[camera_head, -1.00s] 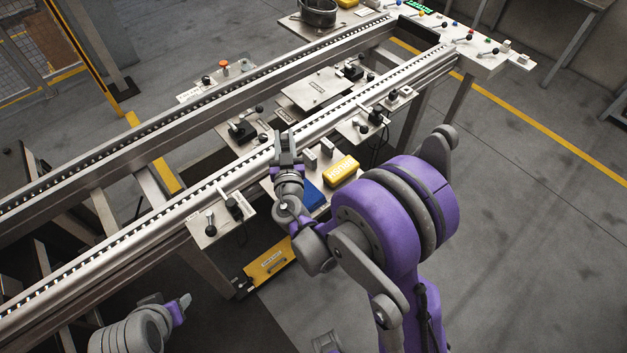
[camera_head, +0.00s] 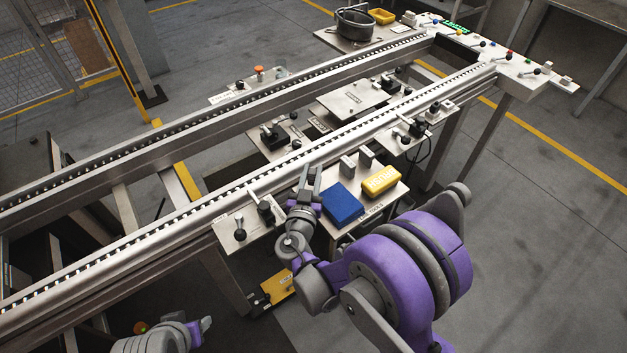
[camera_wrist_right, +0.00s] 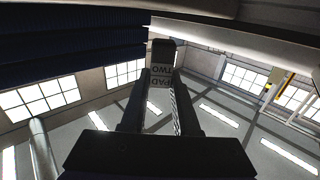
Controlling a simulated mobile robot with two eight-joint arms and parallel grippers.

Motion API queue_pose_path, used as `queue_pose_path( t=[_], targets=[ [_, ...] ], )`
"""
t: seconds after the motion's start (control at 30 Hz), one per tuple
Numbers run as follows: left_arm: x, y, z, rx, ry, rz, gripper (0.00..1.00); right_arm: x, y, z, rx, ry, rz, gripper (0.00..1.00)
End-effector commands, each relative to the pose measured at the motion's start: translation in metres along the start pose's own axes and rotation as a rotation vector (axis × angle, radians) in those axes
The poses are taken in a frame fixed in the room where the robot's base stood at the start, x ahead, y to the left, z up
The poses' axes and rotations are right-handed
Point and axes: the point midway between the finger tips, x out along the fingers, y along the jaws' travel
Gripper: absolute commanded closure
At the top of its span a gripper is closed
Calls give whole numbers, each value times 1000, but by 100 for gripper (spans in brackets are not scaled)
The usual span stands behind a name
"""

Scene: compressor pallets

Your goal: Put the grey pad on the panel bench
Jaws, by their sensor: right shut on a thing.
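In the head view the gripper is beside the near rail, left of the blue block (camera_head: 342,203), and the held pad is hard to make out. A white panel bench (camera_head: 510,62) with coloured levers and a green display stands at the far right end of the rails. My left gripper (camera_head: 204,326) is low at the bottom left; its jaws are too unclear to judge.
A small shelf (camera_head: 388,208) holds the blue block, a yellow block (camera_head: 381,181) and two grey blocks (camera_head: 357,160). A lever plate (camera_head: 235,228) is close left of the right gripper. The near rail (camera_head: 240,190) runs alongside. Open floor lies to the right.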

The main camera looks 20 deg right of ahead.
Motion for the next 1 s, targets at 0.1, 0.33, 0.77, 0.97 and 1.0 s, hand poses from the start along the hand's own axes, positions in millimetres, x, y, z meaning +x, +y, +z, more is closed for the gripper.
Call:
queue_pose_path(
  t=[0.1,0.33,0.77,0.97,1.0],
  targets=[
    [4,0,2,0,-2,0,50,0,0,18,0,0,0,100],
    [4,0,2,0,-2,0,50,0,0,22,0,0,0,100],
    [7,0,4,0,-2,0,50,0,0,25,0,0,0,41],
    [7,0,4,0,-2,0,50,0,0,25,0,0,0,41],
    [6,0,4,0,-2,0,50,0,0,25,0,0,0,41]
  ],
)
